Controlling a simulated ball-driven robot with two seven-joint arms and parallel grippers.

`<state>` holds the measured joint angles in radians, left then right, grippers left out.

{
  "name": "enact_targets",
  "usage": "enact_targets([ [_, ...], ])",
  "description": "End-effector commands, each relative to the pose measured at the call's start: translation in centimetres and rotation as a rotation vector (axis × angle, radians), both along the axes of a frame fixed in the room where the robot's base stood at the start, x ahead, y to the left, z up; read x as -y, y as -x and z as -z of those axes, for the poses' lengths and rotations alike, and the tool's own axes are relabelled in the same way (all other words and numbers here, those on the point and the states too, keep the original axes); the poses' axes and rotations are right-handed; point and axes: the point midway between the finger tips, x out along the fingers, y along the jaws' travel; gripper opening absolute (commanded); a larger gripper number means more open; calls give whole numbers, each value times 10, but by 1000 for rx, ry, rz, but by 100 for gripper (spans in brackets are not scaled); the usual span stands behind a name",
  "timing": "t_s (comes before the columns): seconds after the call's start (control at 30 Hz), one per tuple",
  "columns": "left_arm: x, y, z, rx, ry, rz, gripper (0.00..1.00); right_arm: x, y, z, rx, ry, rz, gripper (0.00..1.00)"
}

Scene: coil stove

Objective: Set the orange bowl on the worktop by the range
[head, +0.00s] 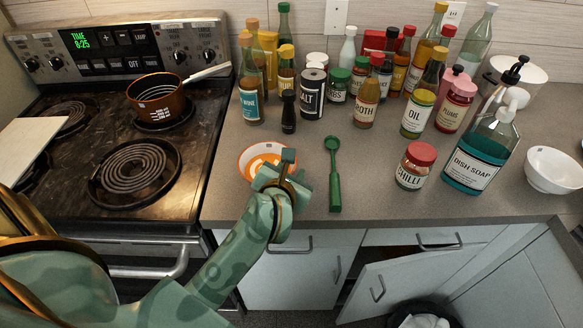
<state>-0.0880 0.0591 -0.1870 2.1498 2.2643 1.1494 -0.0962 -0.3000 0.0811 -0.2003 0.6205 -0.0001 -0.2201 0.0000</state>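The orange bowl (250,158), orange with white markings, shows on the worktop (225,205) just right of the range (185,187), near the worktop's front part. My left gripper (286,165) is at the bowl's right side and hides its right and near parts. One finger shows upright by the bowl's rim. I cannot tell whether the fingers are open or closed on the rim, or whether the bowl touches the worktop. My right gripper is not in view.
A green spoon (334,170) lies right of my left gripper. Several bottles and jars, such as the salt jar (312,97), stand behind. A chilli jar (415,168), dish soap (478,160) and white bowl (553,172) are further right. A copper pan (157,98) sits on a back burner.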

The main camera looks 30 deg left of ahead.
Motion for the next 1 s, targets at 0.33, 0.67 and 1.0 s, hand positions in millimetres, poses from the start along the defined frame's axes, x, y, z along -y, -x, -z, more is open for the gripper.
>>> enact_targets([
  [0.33, 23, 69, -35, 0, 4, 0, 31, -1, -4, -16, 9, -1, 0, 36],
  [0.67, 32, 93, -45, 1, 2, -1, 31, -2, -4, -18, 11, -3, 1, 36],
  [1.0, 25, 90, -58, 53, -84, 5, 31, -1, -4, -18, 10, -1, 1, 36],
])
